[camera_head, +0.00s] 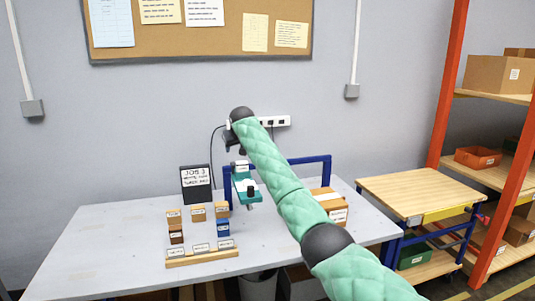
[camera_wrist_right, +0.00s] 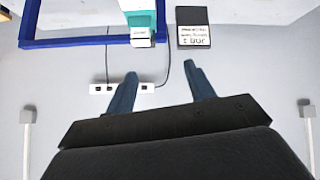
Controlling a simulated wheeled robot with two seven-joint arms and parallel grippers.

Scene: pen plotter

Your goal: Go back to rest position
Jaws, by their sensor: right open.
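My right arm, in a green padded sleeve, reaches from the lower right of the head view to above the back of the table. Its gripper (camera_head: 232,139) is small and partly hidden there, in front of the wall. In the right wrist view, which is upside down, the gripper (camera_wrist_right: 159,69) shows two dark blue fingers spread apart with nothing between them. The plotter's blue frame (camera_head: 309,159) stands on the table below and behind the arm, with a teal carriage (camera_head: 246,188). The carriage also shows in the wrist view (camera_wrist_right: 139,20). My left gripper is not in view.
The grey table (camera_head: 92,250) holds a black job sign (camera_head: 196,183), several small labelled blocks, a wooden rack (camera_head: 203,257) and a cardboard box (camera_head: 333,209). A power strip (camera_head: 275,121) is on the wall. A wooden cart (camera_head: 411,189) and orange-framed shelves stand at right.

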